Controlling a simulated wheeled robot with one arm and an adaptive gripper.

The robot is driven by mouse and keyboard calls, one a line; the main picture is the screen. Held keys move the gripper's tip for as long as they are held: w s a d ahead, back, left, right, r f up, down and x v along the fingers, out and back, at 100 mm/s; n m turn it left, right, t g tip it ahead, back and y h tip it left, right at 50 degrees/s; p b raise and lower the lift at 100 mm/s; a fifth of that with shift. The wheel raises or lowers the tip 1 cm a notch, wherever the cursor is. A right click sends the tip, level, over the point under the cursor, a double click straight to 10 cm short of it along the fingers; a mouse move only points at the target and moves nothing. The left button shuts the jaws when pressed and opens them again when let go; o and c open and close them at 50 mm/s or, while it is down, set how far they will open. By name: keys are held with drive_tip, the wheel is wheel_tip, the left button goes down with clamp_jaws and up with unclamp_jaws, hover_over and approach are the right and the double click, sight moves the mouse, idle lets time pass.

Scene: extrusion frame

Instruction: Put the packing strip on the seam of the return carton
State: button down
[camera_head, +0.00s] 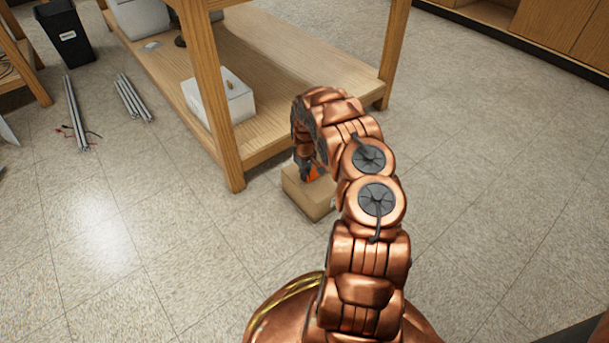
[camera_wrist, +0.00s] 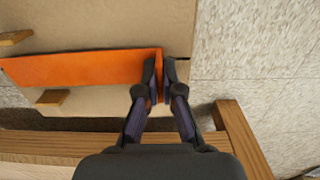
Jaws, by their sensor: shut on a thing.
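The return carton (camera_head: 302,198) is a brown cardboard box on the floor beside the wooden bench. Its top (camera_wrist: 100,22) fills the upper left of the wrist view. The packing strip (camera_wrist: 75,67) is a flat orange band stretching across the carton top in the wrist view, and a bit of it (camera_head: 314,174) shows in the head view. My gripper (camera_wrist: 164,66) is shut on the strip's right end, near the carton's right edge. In the head view my arm hides most of the strip and part of the carton.
The wooden bench (camera_head: 240,165) stands close behind the carton; its lower shelf holds a white box (camera_head: 222,101). Two small tan pieces (camera_wrist: 15,38) (camera_wrist: 52,97) show beside the strip. Metal bars (camera_head: 75,112) and a black bin (camera_head: 66,38) are at left. Floor is clear at right.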

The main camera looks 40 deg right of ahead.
drive_tip(key=shift+f, duration=0.6)
drive_tip(key=c, duration=1.2)
unclamp_jaws()
drive_tip(key=shift+c, duration=0.2)
drive_tip(key=shift+r, duration=0.2)
wheel_tip(320, 180, up, 12)
drive_tip(key=shift+f, duration=0.15)
drive_tip(key=shift+a, duration=0.1)
drive_tip(key=s+a+r+p, duration=0.4)
drive_tip(key=a+r+p, duration=0.25)
drive_tip(key=r, duration=0.85)
drive_tip(key=s+a+r+m+g+p, duration=0.1)
drive_tip(key=s+a+r+p, duration=0.6)
drive_tip(key=r, duration=0.9)
drive_tip(key=s+a+r+p, duration=0.2)
drive_tip(key=a+r+p, duration=0.5)
drive_tip(key=r, duration=0.8)
drive_tip(key=s+a+r+p, duration=0.7)
drive_tip(key=s+r+p, duration=0.3)
drive_tip(key=s+r, duration=0.2)
drive_tip(key=s+a+r+n+p, duration=0.1)
drive_tip(key=s+a+r+p, duration=0.6)
drive_tip(key=s+r+p, duration=0.3)
drive_tip(key=s+r, duration=0.2)
drive_tip(key=s, duration=0.2)
drive_tip(key=shift+r+g, duration=0.35)
drive_tip(key=shift+g, duration=0.05)
